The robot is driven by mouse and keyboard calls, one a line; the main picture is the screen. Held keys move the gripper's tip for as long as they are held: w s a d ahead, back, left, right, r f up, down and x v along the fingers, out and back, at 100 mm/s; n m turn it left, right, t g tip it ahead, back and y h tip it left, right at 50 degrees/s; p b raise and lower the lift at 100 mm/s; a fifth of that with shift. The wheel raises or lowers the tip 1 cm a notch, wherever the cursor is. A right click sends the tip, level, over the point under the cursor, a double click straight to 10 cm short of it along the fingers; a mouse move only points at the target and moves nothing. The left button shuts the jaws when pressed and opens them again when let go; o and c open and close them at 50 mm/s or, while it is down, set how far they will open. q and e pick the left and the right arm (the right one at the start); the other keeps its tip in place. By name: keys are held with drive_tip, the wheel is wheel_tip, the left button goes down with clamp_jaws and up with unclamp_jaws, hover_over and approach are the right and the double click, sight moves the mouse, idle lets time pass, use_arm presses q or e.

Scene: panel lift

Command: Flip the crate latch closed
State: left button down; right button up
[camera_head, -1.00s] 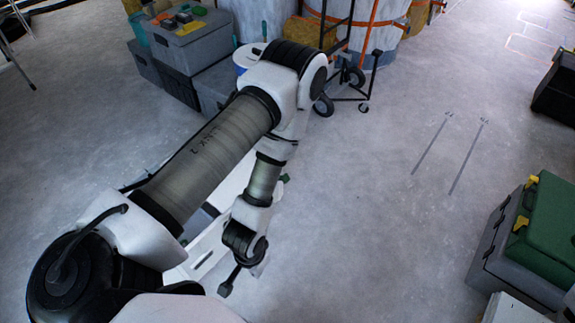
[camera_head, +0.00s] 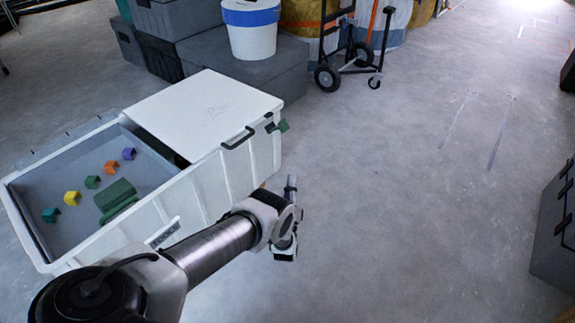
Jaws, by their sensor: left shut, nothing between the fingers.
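A white crate (camera_head: 215,190) stands on the floor at the left, with a white lid (camera_head: 205,108) over its far part. A small green latch (camera_head: 283,126) sticks out from the crate's far right corner, beside the lid's edge. My left gripper (camera_head: 291,184) is shut and empty. In the picture it is below the latch and to the right of the crate's side, apart from the latch. Its fingers are small and partly hidden by my wrist. My right gripper is not in view.
The crate's open part holds a grey tray (camera_head: 75,165) with several coloured blocks. A black handle (camera_head: 238,138) is at the lid's edge. Grey boxes (camera_head: 265,72) and a hand truck (camera_head: 352,65) stand behind. A dark case (camera_head: 555,230) is at right. The middle floor is clear.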

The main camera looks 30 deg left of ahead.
sight(288, 129)
use_arm(q)
drive_tip(key=w+a+r+b, duration=0.4)
drive_tip(key=w+a+r, duration=0.2)
drive_tip(key=w+r, duration=0.1)
drive_tip(key=shift+w+a+r, duration=0.3)
drive_tip(key=shift+r, duration=0.6)
